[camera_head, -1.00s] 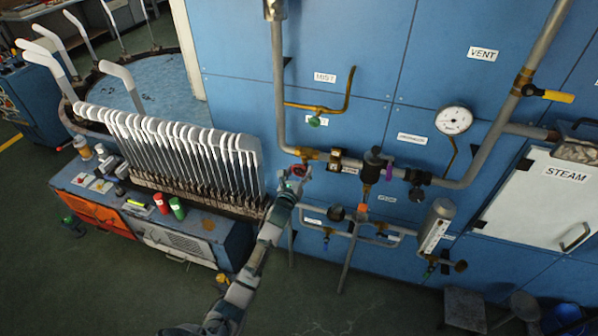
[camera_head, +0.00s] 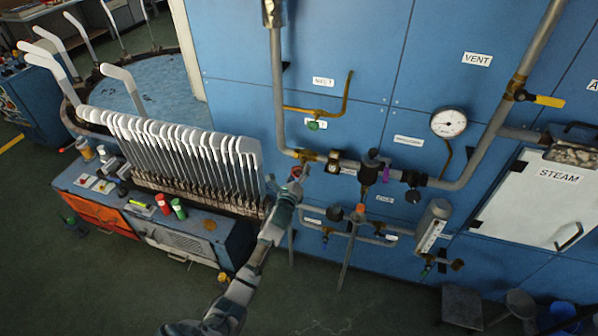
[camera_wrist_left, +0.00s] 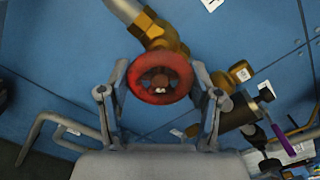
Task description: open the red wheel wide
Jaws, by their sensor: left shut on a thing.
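The red wheel (camera_wrist_left: 160,76) is a round handwheel on a brass valve (camera_wrist_left: 157,30) in the grey pipe. In the left wrist view it faces me, between the two fingers of my left gripper (camera_wrist_left: 161,95). The fingers are shut on its rim from both sides. In the head view the red wheel (camera_head: 296,172) shows only in part, at the tip of my left gripper (camera_head: 292,186), which hides the rest. My right gripper is not in view.
A grey pipe (camera_head: 277,90) runs down the blue wall panel and bends right past a pressure gauge (camera_head: 448,122). A purple lever (camera_wrist_left: 283,139) is right of the wheel. White sock forms (camera_head: 180,140) stand in a row at left. Smaller pipes (camera_head: 345,233) lie below.

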